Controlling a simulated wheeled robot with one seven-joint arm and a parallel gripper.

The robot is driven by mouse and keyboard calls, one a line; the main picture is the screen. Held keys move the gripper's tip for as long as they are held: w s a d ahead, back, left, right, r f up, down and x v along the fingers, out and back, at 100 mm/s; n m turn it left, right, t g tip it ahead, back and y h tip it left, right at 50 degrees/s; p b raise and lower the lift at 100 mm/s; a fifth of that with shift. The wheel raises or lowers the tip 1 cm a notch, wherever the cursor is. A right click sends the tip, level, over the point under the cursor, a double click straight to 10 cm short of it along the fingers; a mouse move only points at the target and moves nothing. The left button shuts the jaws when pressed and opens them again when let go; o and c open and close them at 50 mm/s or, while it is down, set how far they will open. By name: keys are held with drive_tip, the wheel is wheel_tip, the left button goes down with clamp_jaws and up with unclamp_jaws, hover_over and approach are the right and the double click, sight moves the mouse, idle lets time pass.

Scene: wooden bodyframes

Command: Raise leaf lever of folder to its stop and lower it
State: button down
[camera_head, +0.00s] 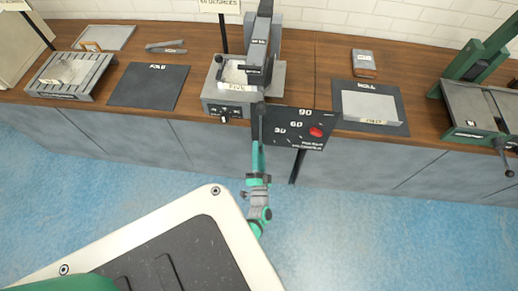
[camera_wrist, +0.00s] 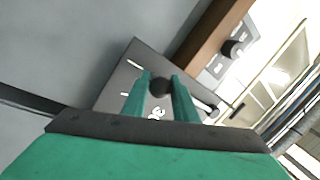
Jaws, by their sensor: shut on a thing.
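The folder (camera_head: 277,83) is a grey bench machine at the middle of the counter, with a dark beam standing up at its back. A dark angle plate (camera_head: 285,141) marked 30, 60 and 90, with a red spot, hangs at its front right. My gripper (camera_head: 258,143) is at the left edge of this plate. In the wrist view my teal fingers (camera_wrist: 160,80) are closed around a dark round knob (camera_wrist: 160,86), the leaf lever's end. The lever (camera_head: 260,109) runs up from my gripper toward the folder; my fingers partly hide its knob.
A dark mat (camera_head: 150,86) and a slotted grey tray (camera_head: 70,75) lie left of the folder. A dark mat with a pale bent sheet (camera_head: 372,106) lies right. A green machine (camera_head: 478,107) stands at far right. The blue floor before the cabinets is clear.

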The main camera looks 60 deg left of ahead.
drive_tip(key=shift+s+a+r, duration=0.15)
drive_tip(key=shift+a, duration=0.1)
drive_tip(key=c, duration=1.4)
unclamp_jaws()
drive_tip(key=shift+c, duration=0.2)
drive_tip(key=shift+d, duration=0.1)
drive_tip(key=shift+s+d+f, duration=0.15)
drive_tip(key=shift+d+f, duration=0.1)
drive_tip(key=shift+d, duration=0.2)
drive_tip(key=v, duration=0.9)
drive_tip(key=shift+s+d, duration=0.15)
drive_tip(key=shift+d, duration=0.2)
drive_tip(key=shift+s+f, duration=0.1)
